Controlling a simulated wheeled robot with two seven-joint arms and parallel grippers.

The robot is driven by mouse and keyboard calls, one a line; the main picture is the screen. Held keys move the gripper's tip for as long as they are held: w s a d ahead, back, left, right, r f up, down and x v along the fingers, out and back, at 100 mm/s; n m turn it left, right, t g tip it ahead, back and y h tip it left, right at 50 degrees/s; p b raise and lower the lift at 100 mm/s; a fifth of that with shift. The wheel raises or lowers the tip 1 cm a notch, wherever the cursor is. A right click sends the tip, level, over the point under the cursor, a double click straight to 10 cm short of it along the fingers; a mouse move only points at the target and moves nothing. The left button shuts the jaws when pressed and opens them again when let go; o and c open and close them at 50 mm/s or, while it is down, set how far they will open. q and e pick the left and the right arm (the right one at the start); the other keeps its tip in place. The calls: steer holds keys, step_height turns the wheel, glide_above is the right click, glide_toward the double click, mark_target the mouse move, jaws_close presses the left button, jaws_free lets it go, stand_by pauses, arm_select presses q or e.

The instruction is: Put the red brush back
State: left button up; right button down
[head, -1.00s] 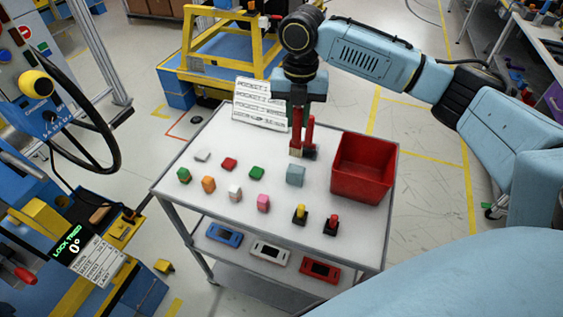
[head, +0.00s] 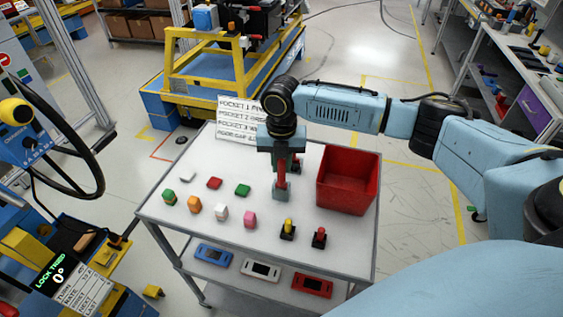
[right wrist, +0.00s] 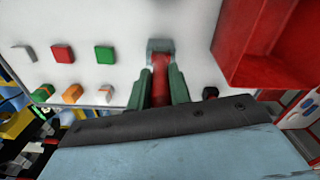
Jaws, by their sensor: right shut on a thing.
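The red brush (head: 281,172) is upright in my right gripper (head: 281,158), which is shut on it. In the right wrist view the brush (right wrist: 160,76) shows red between the two green fingers (right wrist: 160,90). A small grey-blue block (head: 281,191) stands on the cart top directly below the brush. It also shows in the right wrist view (right wrist: 160,45), at the far end of the red part. The brush's lower end meets the block in the picture; I cannot tell how far it is inside. My left gripper is not in view.
An open red bin (head: 347,190) stands right of the gripper on the white cart top (head: 165,215). Several small coloured blocks and two knobbed pieces (head: 319,237) stand in front.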

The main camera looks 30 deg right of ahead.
steer(key=shift+f, duration=0.15)
steer(key=c, duration=1.3)
jaws_free()
step_height(320, 180, up, 12)
steer(key=shift+r, duration=0.25)
